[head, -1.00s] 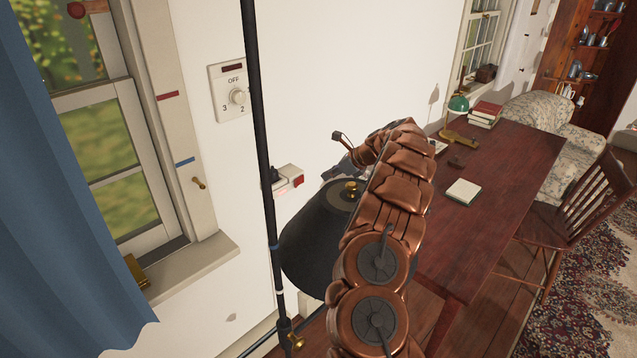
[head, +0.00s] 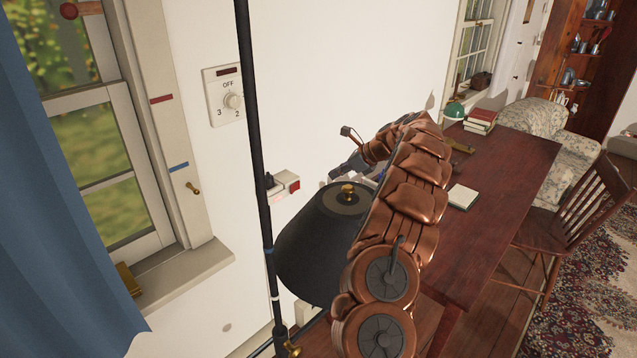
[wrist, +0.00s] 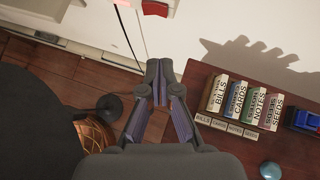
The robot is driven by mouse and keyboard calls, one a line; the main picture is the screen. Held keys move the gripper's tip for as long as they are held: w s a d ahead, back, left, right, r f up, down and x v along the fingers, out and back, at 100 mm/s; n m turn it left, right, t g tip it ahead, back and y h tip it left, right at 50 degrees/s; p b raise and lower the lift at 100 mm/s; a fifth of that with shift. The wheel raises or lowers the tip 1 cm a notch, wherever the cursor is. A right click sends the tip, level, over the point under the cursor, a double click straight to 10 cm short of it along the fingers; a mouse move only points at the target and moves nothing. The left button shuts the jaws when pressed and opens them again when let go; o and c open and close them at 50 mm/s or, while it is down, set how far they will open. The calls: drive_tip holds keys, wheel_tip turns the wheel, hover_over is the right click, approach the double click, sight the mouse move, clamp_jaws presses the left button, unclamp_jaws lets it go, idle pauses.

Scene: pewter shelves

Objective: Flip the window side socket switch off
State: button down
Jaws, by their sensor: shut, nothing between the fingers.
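The wall socket (head: 284,186) is a white box on the wall, just right of the black lamp pole. It has a red switch (head: 294,187) at its right end and a dark plug-like piece at its left. A white and red fitting (wrist: 130,3), likely the same socket, is cut off by the top edge of the wrist view. My gripper (wrist: 158,72) is shut and empty, apart from the fitting, which lies above the fingertips in that view. In the head view my gripper (head: 345,168) is right of the socket, partly hidden by my arm.
A floor lamp with a black shade (head: 322,235) and pole (head: 257,150) stands close by. A dial marked OFF (head: 228,97) is on the wall by the window (head: 105,150). A wooden desk (head: 500,170) is at right. Labelled boxes (wrist: 245,100) stand on a wooden surface.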

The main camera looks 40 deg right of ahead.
drive_tip(key=shift+f+b, duration=0.25)
drive_tip(key=shift+b, duration=0.2)
drive_tip(key=b, duration=0.1)
drive_tip(key=a+b, duration=0.1)
drive_tip(key=b, duration=0.1)
drive_tip(key=shift+s+a+f, duration=0.1)
drive_tip(key=shift+s, duration=0.15)
drive_tip(key=shift+a, duration=0.1)
drive_tip(key=p, duration=0.3)
approach(294, 190)
wheel_tip(294, 190, down, 4)
drive_tip(key=w+a, duration=0.1)
drive_tip(key=w, duration=0.1)
drive_tip(key=shift+w+a+f+p, duration=0.2)
drive_tip(key=shift+w+a+p, duration=0.1)
drive_tip(key=shift+w+a, duration=0.55)
drive_tip(key=shift+w+d+r, duration=0.1)
drive_tip(key=shift+w+d, duration=0.05)
